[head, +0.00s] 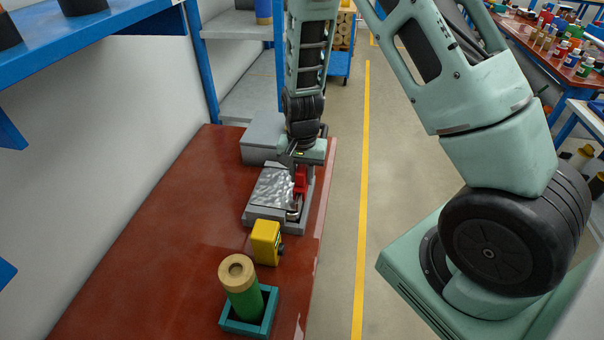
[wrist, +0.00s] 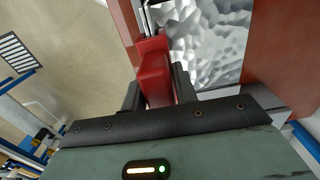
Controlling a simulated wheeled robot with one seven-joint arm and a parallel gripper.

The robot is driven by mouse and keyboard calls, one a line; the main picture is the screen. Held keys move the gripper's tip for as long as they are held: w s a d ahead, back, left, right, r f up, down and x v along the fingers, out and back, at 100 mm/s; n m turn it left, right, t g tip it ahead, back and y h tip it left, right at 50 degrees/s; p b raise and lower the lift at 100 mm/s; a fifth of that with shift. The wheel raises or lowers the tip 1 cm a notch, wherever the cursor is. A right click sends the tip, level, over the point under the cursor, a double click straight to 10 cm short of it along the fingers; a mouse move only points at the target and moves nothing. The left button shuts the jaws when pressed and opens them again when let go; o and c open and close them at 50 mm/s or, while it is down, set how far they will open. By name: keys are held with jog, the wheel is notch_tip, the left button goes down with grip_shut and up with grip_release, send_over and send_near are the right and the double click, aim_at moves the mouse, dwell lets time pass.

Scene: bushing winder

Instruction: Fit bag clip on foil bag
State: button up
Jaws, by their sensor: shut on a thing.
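The foil bag (head: 270,187), silver and crumpled, lies flat on a grey fixture (head: 262,213) on the red-brown bench. It also shows in the wrist view (wrist: 211,40). The red bag clip (head: 300,180) is at the bag's right edge in the head view. In the wrist view my gripper (wrist: 158,85) is shut on the red clip (wrist: 154,70), with a black finger on each side. Whether the clip is around the bag's edge or only beside it, I cannot tell. My arm partly hides the fixture's far end.
A grey box (head: 262,138) stands behind the fixture. A yellow device (head: 266,242) and a green cylinder (head: 245,303) in a teal holder (head: 236,326) stand in front. The bench (head: 170,235) is clear on the left; the floor aisle (head: 345,200) is on the right.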

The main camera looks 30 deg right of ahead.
jog(key=shift+f, duration=0.35)
jog(key=o, duration=1)
jog(key=shift+o, duration=0.2)
jog(key=shift+r, duration=0.1)
notch_tip(320, 180, up, 17)
jog(key=b, duration=0.3)
jog(key=shift+a+r, duration=0.1)
